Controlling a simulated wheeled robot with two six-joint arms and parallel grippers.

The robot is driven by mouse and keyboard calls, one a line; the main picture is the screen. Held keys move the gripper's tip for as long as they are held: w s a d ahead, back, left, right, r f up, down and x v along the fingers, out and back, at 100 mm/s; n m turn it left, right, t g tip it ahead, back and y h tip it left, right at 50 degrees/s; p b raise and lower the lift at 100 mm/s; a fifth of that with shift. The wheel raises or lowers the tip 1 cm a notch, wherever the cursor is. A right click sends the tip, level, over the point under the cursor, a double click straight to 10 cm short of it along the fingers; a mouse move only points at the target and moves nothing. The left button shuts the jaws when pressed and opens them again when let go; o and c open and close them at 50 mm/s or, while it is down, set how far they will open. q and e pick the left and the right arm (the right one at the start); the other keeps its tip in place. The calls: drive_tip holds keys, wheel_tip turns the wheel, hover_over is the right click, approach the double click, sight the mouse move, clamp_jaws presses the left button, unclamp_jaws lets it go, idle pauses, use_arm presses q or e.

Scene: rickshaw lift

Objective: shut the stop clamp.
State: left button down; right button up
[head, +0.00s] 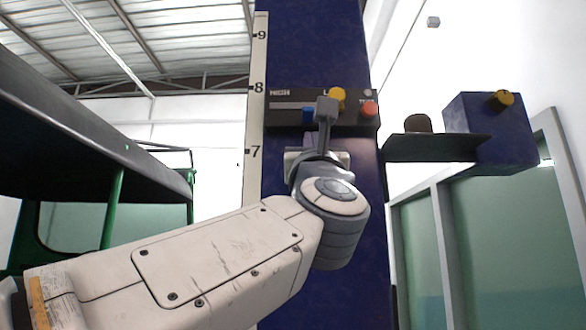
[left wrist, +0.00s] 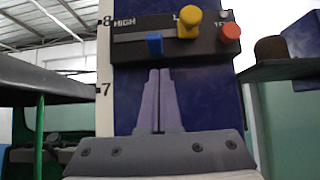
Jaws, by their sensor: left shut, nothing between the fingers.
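A dark control panel (head: 285,105) sits on the blue column, with a slot marked HIGH at its left end. A blue slider knob (left wrist: 154,44), a yellow knob (left wrist: 188,22) and a red button (left wrist: 230,32) are on it. A second yellow knob (head: 501,100) is on a blue box at the right. I cannot tell which part is the stop clamp. My left gripper (left wrist: 159,72) is shut and empty, its fingertips just below the blue knob in the left wrist view. My right gripper is not in view.
A scale strip (head: 257,120) with numbers runs up the blue column (head: 312,50). A dark shelf (head: 435,148) with a brown rounded thing (head: 418,123) juts out at the right. The rickshaw (head: 80,130), with a dark roof and green posts, stands at the left.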

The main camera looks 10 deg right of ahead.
use_arm(q)
drive_tip(key=s+a+f+b, duration=0.1)
drive_tip(key=s+f+b, duration=0.2)
drive_tip(key=s, duration=0.6)
drive_tip(key=shift+s+f+b, duration=0.35)
drive_tip(key=shift+b, duration=0.95)
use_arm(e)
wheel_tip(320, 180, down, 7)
use_arm(q)
drive_tip(key=shift+a, duration=0.15)
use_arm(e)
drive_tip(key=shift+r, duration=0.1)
